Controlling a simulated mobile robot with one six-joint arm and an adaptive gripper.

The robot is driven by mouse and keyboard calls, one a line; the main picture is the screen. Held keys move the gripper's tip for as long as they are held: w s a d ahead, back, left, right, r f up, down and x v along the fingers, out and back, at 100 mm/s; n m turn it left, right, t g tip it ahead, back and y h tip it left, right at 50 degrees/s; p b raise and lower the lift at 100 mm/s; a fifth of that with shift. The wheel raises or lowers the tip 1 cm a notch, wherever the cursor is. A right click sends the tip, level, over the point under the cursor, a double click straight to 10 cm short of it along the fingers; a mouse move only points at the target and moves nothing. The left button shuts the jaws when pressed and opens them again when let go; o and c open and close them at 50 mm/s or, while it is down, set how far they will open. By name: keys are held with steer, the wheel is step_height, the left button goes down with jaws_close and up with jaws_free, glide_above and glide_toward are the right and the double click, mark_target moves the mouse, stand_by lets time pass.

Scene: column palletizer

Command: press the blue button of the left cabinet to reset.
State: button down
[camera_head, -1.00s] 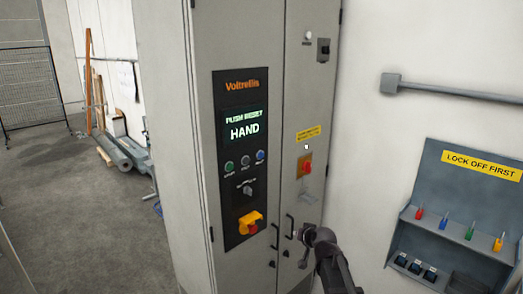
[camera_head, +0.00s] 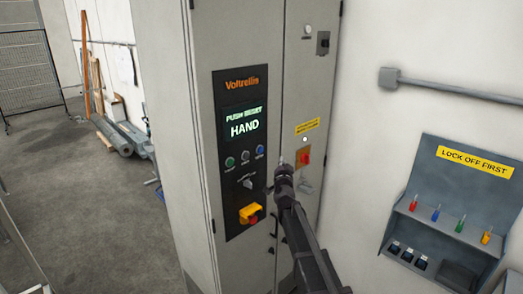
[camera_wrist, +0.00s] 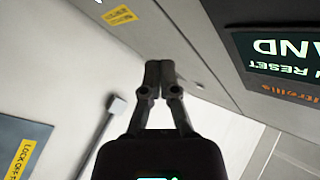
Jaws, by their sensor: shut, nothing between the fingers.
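The left cabinet (camera_head: 177,165) is tall and grey, with a black "Voltrellis" panel (camera_head: 234,192). The blue button (camera_head: 260,150) is the rightmost of three in a row, beside a pale button (camera_head: 244,156) and a green button (camera_head: 229,162). Above them the lit display (camera_head: 242,122) reads "PUSH RESET" and "HAND"; it shows upside down in the wrist view (camera_wrist: 280,52). My gripper (camera_head: 281,160) is shut and empty, just right of and slightly below the blue button in the picture. Its fingertips meet in the wrist view (camera_wrist: 159,68), where the buttons are not visible. The gap to the cabinet is unclear.
A selector switch (camera_head: 248,183) and a yellow-and-red emergency stop (camera_head: 250,214) sit below the buttons. A red switch (camera_head: 304,158) is on the door to the right. A "LOCK OFF FIRST" board (camera_head: 451,190) hangs on the right wall.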

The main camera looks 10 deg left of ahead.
steer(key=shift+w+a, duration=0.1)
steer(key=shift+a, duration=0.05)
steer(key=shift+w+a, duration=0.85)
steer(key=shift+a, duration=0.25)
steer(key=shift+w+a, duration=0.85)
steer(key=shift+a, duration=0.3)
steer(key=shift+w+a, duration=0.85)
steer(key=shift+a, duration=0.25)
steer(key=shift+w+a, duration=0.55)
steer(key=shift+a, duration=0.1)
stand_by(0.7)
steer(key=shift+s+d, duration=0.1)
steer(key=shift+d, duration=0.05)
steer(key=shift+s+d, duration=0.4)
steer(key=shift+d, duration=0.1)
steer(key=shift+d, duration=0.1)
stand_by(0.5)
steer(key=shift+s+d, duration=0.75)
steer(key=shift+d, duration=0.2)
steer(key=shift+s+d, duration=0.75)
steer(key=shift+d, duration=0.15)
steer(key=shift+f, duration=0.1)
